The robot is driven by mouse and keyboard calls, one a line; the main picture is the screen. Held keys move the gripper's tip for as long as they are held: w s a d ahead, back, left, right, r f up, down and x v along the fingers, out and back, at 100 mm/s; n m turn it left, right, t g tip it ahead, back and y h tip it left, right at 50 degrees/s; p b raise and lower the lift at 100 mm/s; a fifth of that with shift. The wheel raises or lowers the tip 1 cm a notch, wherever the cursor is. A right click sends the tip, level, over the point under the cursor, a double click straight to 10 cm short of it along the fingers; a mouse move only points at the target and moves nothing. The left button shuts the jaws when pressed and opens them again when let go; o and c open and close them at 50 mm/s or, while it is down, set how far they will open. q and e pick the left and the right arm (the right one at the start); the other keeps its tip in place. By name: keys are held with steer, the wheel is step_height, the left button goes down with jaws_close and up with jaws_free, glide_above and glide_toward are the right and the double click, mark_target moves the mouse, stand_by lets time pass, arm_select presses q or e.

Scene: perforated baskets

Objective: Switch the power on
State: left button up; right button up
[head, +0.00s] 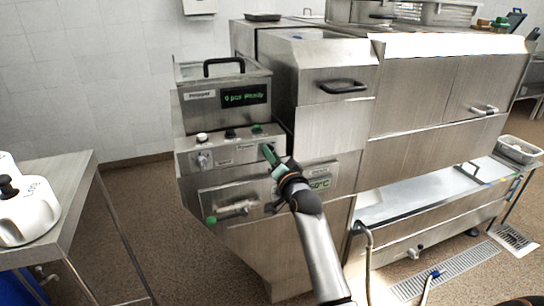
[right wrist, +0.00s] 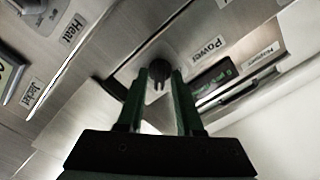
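In the right wrist view a dark round knob (right wrist: 159,73) sits on the steel panel beside a label reading "Power" (right wrist: 206,49). My right gripper (right wrist: 160,76) is open, with its two green fingers on either side of the knob as seen from the wrist. I cannot tell whether they touch it. In the head view my right gripper (head: 268,150) is at the right part of the control panel (head: 225,152) and covers part of it. The machine's display (head: 244,96) above shows green text ending in "Ready". My left gripper is not in view.
A green-tipped handle (head: 233,210) sticks out below. In the wrist view a "Heat" label (right wrist: 73,29) is at left. A side table (head: 60,180) with a white device stands at left, with open floor between.

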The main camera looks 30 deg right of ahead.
steer(key=shift+o, duration=0.6)
steer(key=p+v, duration=0.7)
steer(key=v, duration=0.5)
steer(key=shift+s, duration=0.3)
steer(key=shift+f, duration=0.1)
